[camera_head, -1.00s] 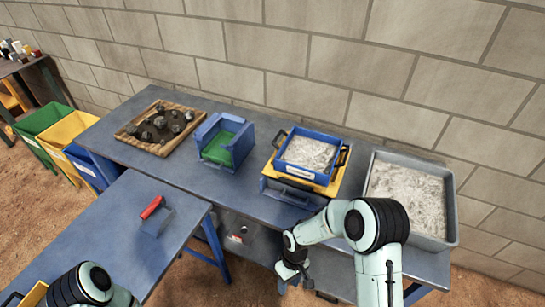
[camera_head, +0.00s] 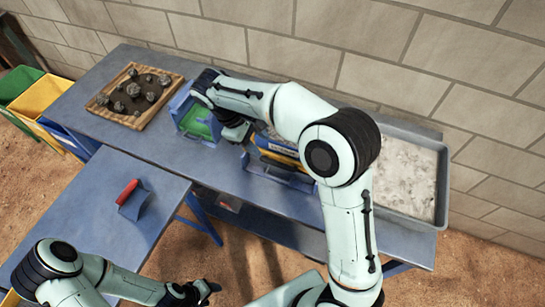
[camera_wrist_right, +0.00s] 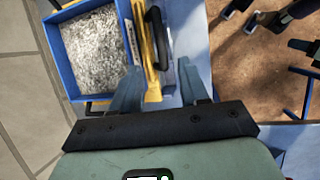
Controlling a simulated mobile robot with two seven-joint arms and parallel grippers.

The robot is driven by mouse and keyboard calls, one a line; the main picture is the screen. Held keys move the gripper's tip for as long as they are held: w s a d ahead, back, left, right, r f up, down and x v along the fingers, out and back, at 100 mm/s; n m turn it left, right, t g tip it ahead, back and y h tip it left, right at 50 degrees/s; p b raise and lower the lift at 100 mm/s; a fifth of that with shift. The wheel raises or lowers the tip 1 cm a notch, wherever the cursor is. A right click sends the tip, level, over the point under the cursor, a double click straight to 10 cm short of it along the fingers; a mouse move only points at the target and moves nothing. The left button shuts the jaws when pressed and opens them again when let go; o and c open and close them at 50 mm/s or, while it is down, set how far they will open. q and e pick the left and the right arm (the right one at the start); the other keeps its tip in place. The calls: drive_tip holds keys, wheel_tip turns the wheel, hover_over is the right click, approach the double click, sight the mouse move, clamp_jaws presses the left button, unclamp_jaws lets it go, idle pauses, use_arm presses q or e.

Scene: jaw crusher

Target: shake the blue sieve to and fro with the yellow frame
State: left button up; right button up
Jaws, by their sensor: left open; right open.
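The blue sieve (camera_wrist_right: 70,73) is full of pale grey grit and shows on the left of the right wrist view. The yellow frame (camera_wrist_right: 151,72) runs along its labelled side; it also shows below my right arm in the head view (camera_head: 277,147). My right gripper (camera_wrist_right: 160,83) is open, its fingers on either side of the yellow frame strip, not closed on it. A black handle (camera_wrist_right: 157,38) lies just beyond the fingers. In the head view my right arm hides most of the sieve. My left gripper (camera_head: 207,287) is open and empty at the bottom, away from the sieve.
A green-floored blue box (camera_head: 196,122) and a wooden tray of dark rocks (camera_head: 107,101) stand left of the sieve. A grey tray (camera_head: 441,184) of pale material is at right. The wall stands close behind.

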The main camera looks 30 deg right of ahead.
sight(276, 163)
drive_tip(key=b+x, duration=0.1)
drive_tip(key=x, duration=0.9)
drive_tip(key=shift+d+f, duration=0.1)
drive_tip(key=shift+f, duration=0.2)
use_arm(q)
drive_tip(key=shift+s+f, duration=1.05)
use_arm(e)
clamp_jaws()
